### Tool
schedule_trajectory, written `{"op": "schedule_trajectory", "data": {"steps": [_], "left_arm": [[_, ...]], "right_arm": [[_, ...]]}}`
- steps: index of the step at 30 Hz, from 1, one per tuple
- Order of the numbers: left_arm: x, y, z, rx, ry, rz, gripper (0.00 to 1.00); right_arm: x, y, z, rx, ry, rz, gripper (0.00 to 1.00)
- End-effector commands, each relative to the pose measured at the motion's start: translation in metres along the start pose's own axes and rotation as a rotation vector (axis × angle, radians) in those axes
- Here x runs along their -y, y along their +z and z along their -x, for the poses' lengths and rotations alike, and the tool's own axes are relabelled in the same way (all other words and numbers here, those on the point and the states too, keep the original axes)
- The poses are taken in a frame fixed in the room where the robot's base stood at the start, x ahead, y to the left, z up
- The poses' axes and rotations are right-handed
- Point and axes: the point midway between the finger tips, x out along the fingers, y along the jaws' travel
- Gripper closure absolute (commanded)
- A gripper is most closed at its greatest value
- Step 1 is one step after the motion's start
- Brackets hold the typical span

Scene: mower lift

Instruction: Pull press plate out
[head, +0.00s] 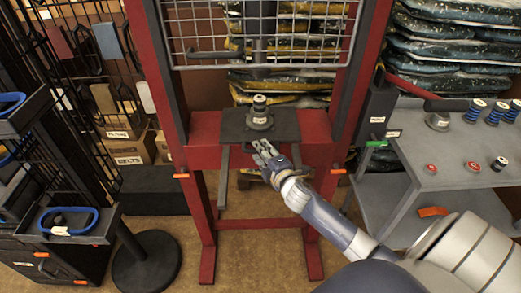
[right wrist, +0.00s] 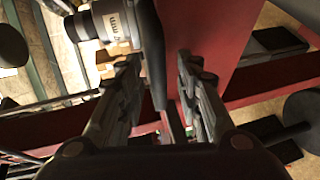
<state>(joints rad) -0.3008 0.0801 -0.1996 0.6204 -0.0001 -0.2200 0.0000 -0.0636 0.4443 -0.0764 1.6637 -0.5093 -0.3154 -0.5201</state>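The dark press plate (head: 233,126) lies flat on the red press frame's crossbeam, with a round metal part (head: 260,113) with a labelled top standing on it. My right gripper (head: 263,149) is at the plate's front edge. In the right wrist view the fingers (right wrist: 160,75) are apart, with the dark plate edge (right wrist: 152,50) between them. A gap shows beside the right finger; contact on the left is unclear. The labelled part also shows in the right wrist view (right wrist: 118,22). My left gripper is not in view.
The red press frame (head: 205,215) surrounds the plate, with a wire guard (head: 205,45) above. A grey bench (head: 450,160) with springs and red-topped parts stands right. A dark cart with a blue ring (head: 85,212) and a round stand (head: 147,262) are left.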

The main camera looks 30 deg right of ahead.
Motion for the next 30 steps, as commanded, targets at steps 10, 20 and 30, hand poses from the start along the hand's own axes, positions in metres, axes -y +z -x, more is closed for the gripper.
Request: {"op": "schedule_trajectory", "data": {"steps": [10,20,30], "left_arm": [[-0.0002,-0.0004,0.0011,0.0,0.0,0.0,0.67],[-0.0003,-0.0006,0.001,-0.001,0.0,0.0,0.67],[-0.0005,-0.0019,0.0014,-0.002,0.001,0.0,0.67]], "right_arm": [[-0.0002,-0.0007,-0.0126,-0.001,0.0,0.0,0.68],[0.0001,-0.0007,-0.0122,-0.001,-0.001,-0.001,1.0],[0.0004,-0.0007,-0.012,-0.001,-0.001,-0.001,1.0]]}}
